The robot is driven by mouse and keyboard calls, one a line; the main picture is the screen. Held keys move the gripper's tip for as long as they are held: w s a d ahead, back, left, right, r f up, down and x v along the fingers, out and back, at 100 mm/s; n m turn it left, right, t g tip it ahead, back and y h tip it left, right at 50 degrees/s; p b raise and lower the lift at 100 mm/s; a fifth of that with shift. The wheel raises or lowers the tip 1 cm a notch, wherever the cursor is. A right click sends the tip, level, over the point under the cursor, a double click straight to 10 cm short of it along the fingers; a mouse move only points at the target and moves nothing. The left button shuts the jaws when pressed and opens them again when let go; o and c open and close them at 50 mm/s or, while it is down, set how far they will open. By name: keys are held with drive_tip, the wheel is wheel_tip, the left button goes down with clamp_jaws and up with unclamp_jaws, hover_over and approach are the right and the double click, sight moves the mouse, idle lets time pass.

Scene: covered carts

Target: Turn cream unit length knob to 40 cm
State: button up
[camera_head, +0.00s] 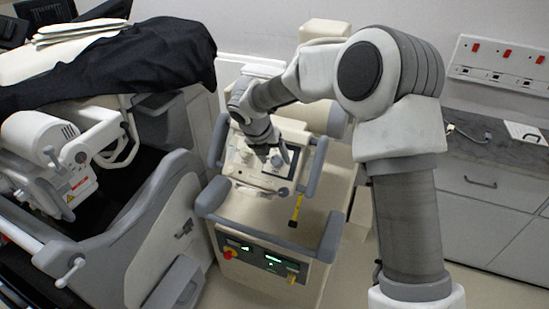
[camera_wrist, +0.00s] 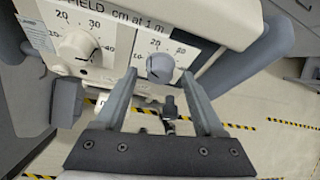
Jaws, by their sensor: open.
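The cream unit (camera_head: 285,222) stands in the middle of the head view, its top panel partly hidden by my arm. In the wrist view its panel reads "FIELD cm at 1 m" and carries two knobs. The left, cream knob (camera_wrist: 77,45) has a dark line pointing lower right, near its 40. The right, grey-blue knob (camera_wrist: 160,67) has a dark mark at its lower left; part of its scale is hard to read. Which knob is for length is not legible. My gripper (camera_wrist: 158,77) is open, its fingertips either side of the grey-blue knob; contact cannot be told.
Grey bumper handles (camera_head: 308,170) flank the unit's panel. A yellow strip (camera_head: 296,208) hangs at its front, above a lower panel with a red knob (camera_head: 228,253). A black-draped cart (camera_head: 160,60) stands left, a counter (camera_head: 480,150) right. Striped floor tape (camera_wrist: 290,122) shows below.

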drive_tip(key=shift+w+d+f, duration=0.1)
drive_tip(key=shift+w+f, duration=0.05)
drive_tip(key=shift+f, duration=0.25)
drive_tip(key=shift+c, duration=0.3)
clamp_jaws()
